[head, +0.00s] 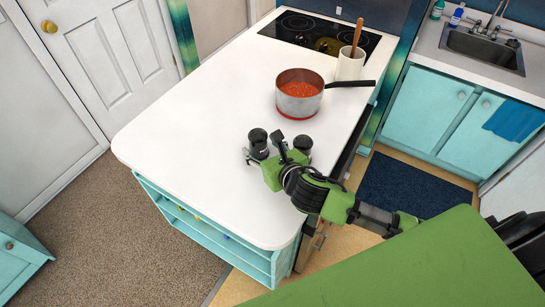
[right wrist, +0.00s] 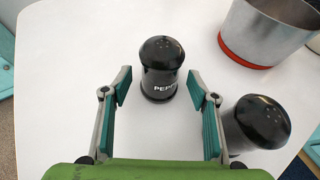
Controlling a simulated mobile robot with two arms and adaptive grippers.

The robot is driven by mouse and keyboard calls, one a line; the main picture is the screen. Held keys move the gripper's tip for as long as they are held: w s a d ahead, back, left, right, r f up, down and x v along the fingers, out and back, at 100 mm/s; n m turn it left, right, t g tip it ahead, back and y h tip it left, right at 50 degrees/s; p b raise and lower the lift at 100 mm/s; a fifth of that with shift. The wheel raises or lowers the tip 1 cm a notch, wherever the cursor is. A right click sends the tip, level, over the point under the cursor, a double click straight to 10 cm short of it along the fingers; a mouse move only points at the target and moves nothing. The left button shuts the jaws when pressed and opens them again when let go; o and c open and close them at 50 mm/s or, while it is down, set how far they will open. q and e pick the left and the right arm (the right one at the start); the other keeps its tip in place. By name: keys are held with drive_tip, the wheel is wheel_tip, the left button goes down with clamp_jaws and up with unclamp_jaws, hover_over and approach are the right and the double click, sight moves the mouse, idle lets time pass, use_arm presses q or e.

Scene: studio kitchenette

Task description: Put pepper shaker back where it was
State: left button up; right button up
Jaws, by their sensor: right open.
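The pepper shaker (right wrist: 160,68) is black with a domed, holed top and white lettering partly readable as "PEP". It stands upright on the white counter, also in the head view (head: 258,139). My right gripper (right wrist: 160,90) is open, with its fingertips on either side of the shaker and a gap on both sides. In the head view the right gripper (head: 264,152) is low over the counter at the shaker. A second black shaker (right wrist: 259,121) stands to the right, just outside the right finger; its label is hidden. My left gripper is not in view.
A steel saucepan (head: 298,104) of red sauce stands behind the shakers, its handle pointing right. A white crock (head: 350,66) with a wooden utensil and a black cooktop (head: 310,31) are farther back. The counter (head: 190,130) is clear to the left.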

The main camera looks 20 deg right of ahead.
drive_tip(key=b+v, duration=0.1)
drive_tip(key=v, duration=0.8)
drive_tip(key=shift+w, duration=0.1)
drive_tip(key=shift+f, duration=0.1)
